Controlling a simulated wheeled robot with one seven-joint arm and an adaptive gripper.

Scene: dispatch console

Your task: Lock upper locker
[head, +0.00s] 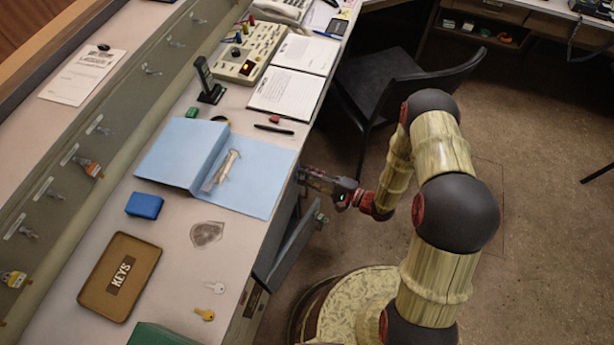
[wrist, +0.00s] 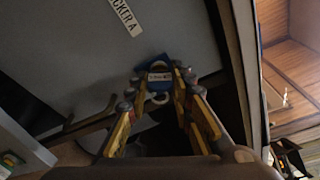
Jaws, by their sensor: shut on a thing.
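My gripper (wrist: 158,88) is closed around a small blue piece (wrist: 157,63) with a pale label and a ring below it, which looks like a key tag or key head. It is up against a grey locker panel (wrist: 70,55), whose white plate (wrist: 125,16) ends in "CKER A". I cannot tell whether a key sits in a lock, as the fingers hide that spot. In the head view my gripper (head: 317,179) is at the counter's front edge, and what it holds is not clear there. Below it a grey locker door (head: 287,246) stands swung out from under the counter.
The counter bears a brown KEYS tray (head: 92,291), a silver key (head: 214,287), a brass key (head: 204,314), a blue folder (head: 266,184) and a blue box (head: 144,205). A dark chair (head: 435,88) stands behind my arm.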

